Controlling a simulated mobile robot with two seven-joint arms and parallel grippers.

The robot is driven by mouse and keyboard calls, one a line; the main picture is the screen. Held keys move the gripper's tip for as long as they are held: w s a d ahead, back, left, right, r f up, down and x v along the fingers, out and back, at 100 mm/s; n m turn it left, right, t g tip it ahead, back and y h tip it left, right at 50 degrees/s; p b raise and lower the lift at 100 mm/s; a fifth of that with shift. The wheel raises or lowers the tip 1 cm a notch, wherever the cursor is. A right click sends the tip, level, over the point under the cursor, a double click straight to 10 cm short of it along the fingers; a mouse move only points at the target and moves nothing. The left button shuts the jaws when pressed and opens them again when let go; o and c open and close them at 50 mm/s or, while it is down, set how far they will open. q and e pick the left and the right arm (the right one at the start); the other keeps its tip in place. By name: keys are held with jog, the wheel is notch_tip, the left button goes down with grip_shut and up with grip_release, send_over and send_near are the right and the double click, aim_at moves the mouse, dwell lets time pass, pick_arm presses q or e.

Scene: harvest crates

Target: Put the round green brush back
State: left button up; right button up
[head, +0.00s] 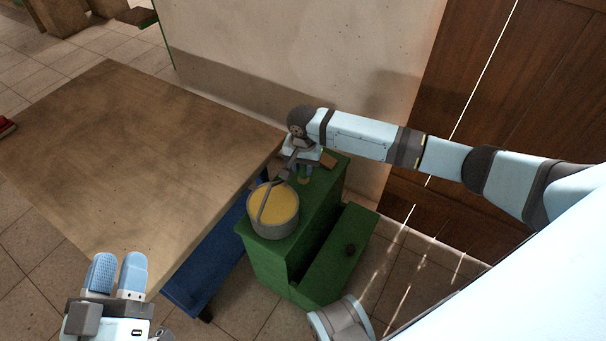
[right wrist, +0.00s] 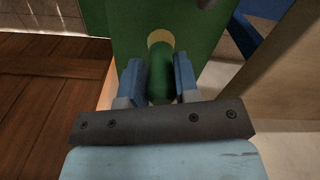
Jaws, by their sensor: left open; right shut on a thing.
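My right gripper (head: 301,172) is over the far part of the green cabinet's top (head: 325,183). It is shut on the round green brush, whose green body (right wrist: 160,88) shows between the two blue fingers in the right wrist view. A pale yellow part shows at the brush's far end, against the green surface. In the head view the brush is mostly hidden by the gripper; I cannot tell whether it touches the cabinet top. My left gripper (head: 117,272) is open and empty, at the lower left by the table's near edge.
A grey pail (head: 275,229) with yellow contents and a grey bar across it stands on the cabinet's near part. A small brown block (head: 328,160) lies behind the gripper. The wooden table (head: 150,165) is largely bare.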

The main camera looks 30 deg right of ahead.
aim_at(303, 177)
notch_tip(303, 177, down, 2)
jog(key=shift+f+p, duration=0.25)
jog(key=shift+p, duration=0.35)
jog(key=shift+f, duration=0.15)
jog(key=shift+f, duration=0.1)
jog(key=o, duration=0.9)
